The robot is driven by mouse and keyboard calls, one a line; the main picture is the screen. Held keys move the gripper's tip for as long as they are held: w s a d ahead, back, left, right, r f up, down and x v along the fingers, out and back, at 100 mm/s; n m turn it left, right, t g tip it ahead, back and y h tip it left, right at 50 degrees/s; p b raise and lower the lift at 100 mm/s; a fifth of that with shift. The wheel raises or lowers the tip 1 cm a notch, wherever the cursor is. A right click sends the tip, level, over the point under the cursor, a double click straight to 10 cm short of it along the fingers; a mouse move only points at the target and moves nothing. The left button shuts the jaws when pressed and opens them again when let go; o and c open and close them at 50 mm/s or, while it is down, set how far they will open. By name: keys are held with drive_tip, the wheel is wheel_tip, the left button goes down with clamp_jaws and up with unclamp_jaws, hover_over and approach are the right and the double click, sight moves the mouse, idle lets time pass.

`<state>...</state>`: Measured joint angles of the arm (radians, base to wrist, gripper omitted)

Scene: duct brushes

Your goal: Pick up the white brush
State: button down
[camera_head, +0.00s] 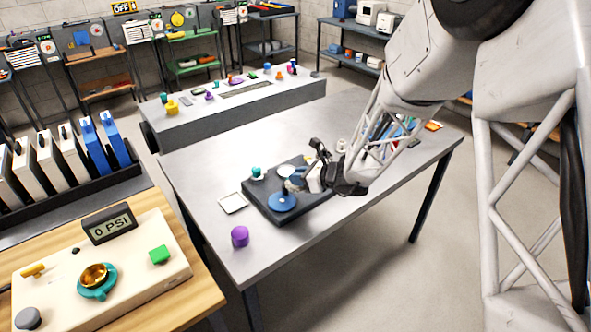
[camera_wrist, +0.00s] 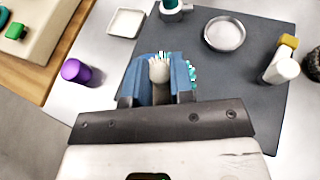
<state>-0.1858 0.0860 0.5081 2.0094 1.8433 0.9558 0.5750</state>
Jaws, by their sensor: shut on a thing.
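My gripper (camera_wrist: 158,85) is shut on a pale, whitish piece, which I take to be the white brush (camera_wrist: 158,71). It stands between the blue finger surfaces, with small teal bits showing just beyond and to the right. Most of the brush is hidden by the fingers. I cannot tell how far the brush is above the mat.
A white dish (camera_wrist: 224,34), a teal piece (camera_wrist: 174,7) and a white cylinder (camera_wrist: 281,69) with a yellow block (camera_wrist: 288,41) stand on the mat. A purple cylinder (camera_head: 240,237) and a white square tray (camera_head: 232,203) are to its left. The table's near right is clear.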

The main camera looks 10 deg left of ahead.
drive_tip(key=shift+s+d+r, duration=0.1)
drive_tip(key=shift+s+d, duration=0.1)
drive_tip(key=shift+s, duration=0.3)
drive_tip(key=shift+s+d+r, duration=0.1)
drive_tip(key=shift+s+d, duration=0.05)
drive_tip(key=shift+s, duration=0.35)
drive_tip(key=shift+w+a, duration=0.15)
drive_tip(key=shift+a, duration=0.7)
drive_tip(key=a+r+n+g, duration=0.1)
drive_tip(key=a, duration=1.9)
drive_tip(key=shift+r+n+g+y, duration=0.3)
drive_tip(key=shift+r+n+g, duration=0.1)
drive_tip(key=shift+w+f, duration=0.1)
drive_tip(key=shift+f, duration=3.05)
